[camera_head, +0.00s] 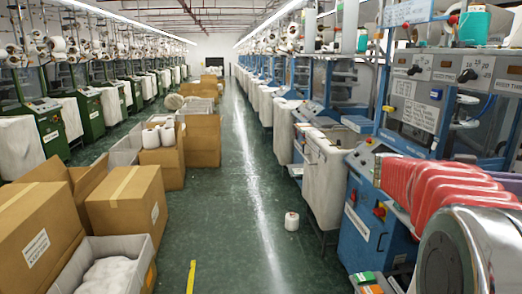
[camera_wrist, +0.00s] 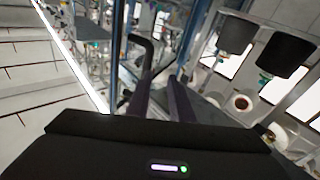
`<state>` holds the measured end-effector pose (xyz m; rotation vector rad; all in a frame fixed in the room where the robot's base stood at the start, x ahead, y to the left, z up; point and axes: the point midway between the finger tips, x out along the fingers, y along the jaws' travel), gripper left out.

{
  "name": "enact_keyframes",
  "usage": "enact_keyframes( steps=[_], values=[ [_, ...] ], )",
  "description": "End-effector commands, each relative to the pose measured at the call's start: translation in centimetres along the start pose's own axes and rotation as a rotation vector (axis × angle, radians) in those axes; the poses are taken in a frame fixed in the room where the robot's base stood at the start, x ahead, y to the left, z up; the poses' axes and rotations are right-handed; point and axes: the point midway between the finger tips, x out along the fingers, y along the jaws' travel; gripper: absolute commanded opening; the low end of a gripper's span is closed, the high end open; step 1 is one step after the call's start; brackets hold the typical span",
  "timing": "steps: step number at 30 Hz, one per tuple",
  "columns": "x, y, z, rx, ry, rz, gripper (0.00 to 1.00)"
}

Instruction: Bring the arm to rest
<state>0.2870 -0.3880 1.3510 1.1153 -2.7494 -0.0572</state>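My gripper (camera_wrist: 160,90) shows in the wrist view, with its dark body across the bottom and a small lit strip on it. Its two dark fingers stand apart with a gap between them, so it is open, and nothing shows between them. The wrist view is tilted, with ceiling panels at the left and machine parts around the fingers. In the head view a silver and black link of my arm fills the bottom right corner. My gripper is not visible there.
A blue knitting machine (camera_head: 370,225) stands close at the right, with red folded pieces (camera_head: 450,185) beside my arm. Cardboard boxes (camera_head: 125,205) line the left. A white cone (camera_head: 291,221) stands on the floor. The green aisle (camera_head: 225,200) is mostly clear. Yarn cones (camera_wrist: 243,103) show in the wrist view.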

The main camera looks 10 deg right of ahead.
Motion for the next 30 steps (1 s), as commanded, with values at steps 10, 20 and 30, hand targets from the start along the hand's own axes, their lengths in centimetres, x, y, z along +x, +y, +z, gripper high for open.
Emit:
enact_keyframes(
  steps=[10,20,30],
  values=[
    [-1.1,-7.1,0.0,0.210,-0.009,-0.291,0.20],
    [-6.6,-15.8,-0.1,0.359,-0.033,-0.752,0.20],
    [-16.6,-19.2,0.4,0.395,-0.144,-1.233,0.20]
  ],
)
